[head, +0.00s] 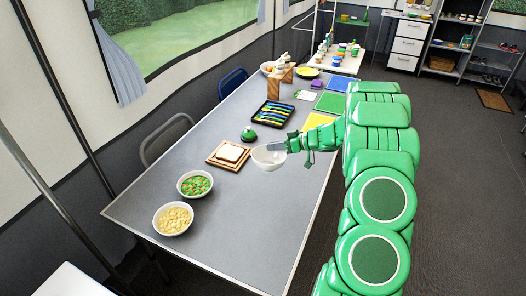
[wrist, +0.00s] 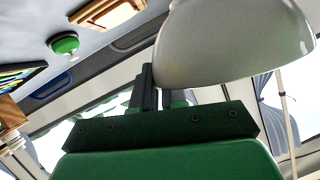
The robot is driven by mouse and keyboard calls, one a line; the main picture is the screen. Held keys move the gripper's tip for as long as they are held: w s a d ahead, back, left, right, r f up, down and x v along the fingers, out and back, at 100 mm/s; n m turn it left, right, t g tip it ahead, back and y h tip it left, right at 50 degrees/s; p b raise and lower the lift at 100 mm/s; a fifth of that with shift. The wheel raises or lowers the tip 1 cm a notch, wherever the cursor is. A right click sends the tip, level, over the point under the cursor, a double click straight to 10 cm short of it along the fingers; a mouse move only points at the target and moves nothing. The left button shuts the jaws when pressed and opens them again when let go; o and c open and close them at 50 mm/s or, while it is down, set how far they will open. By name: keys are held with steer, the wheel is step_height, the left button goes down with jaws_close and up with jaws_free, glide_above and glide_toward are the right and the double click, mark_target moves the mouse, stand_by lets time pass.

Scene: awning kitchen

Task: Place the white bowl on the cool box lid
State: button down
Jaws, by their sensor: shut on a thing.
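The white bowl (head: 267,159) is at the tip of my gripper (head: 290,145) in the head view, over the right part of the grey table (head: 240,215). In the wrist view the bowl (wrist: 232,45) fills the top right, and the dark fingers of my gripper (wrist: 150,88) meet its near edge. My gripper is shut on the bowl. The bowl looks about level in the head view, and I cannot tell its exact height above the table. I cannot make out the cool box lid for certain in either view.
Two filled bowls, one with green and orange pieces (head: 195,184) and one with pale pieces (head: 173,218), stand at the near left. Bread on a wooden board (head: 230,155), a green bell-like object (head: 248,135) and a black tray (head: 272,114) lie beyond. The table's near right is clear.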

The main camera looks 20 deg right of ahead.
steer(key=shift+s+r, duration=0.1)
steer(key=shift+s, duration=0.05)
steer(key=s+a+n+g+y, duration=0.1)
steer(key=s+a+n+g, duration=0.2)
steer(key=a, duration=1)
steer(key=s+a+n+g+y, duration=0.1)
steer(key=s+a+n+g, duration=0.15)
steer(key=a, duration=1.15)
steer(key=s+a+n+g+y, duration=0.1)
steer(key=s+a+n+g, duration=0.25)
steer(key=a, duration=0.95)
steer(key=s+a+n+g+h, duration=0.2)
steer(key=s+a+n+g, duration=0.2)
steer(key=s+a, duration=0.9)
steer(key=s+a+n+g+h, duration=0.3)
steer(key=s+a, duration=0.7)
steer(key=s, duration=0.8)
steer(key=shift+y, duration=0.7)
steer(key=shift+w+a+f, duration=1.45)
steer(key=shift+a+f, duration=0.3)
steer(key=shift+a, duration=0.05)
steer(key=shift+w+a+f, duration=1.4)
steer(key=shift+a+f, duration=0.4)
steer(key=shift+w+a+f, duration=1.45)
steer(key=shift+a+f, duration=0.3)
steer(key=shift+a, duration=0.05)
steer(key=shift+f+n, duration=0.3)
steer(key=shift+f, duration=1)
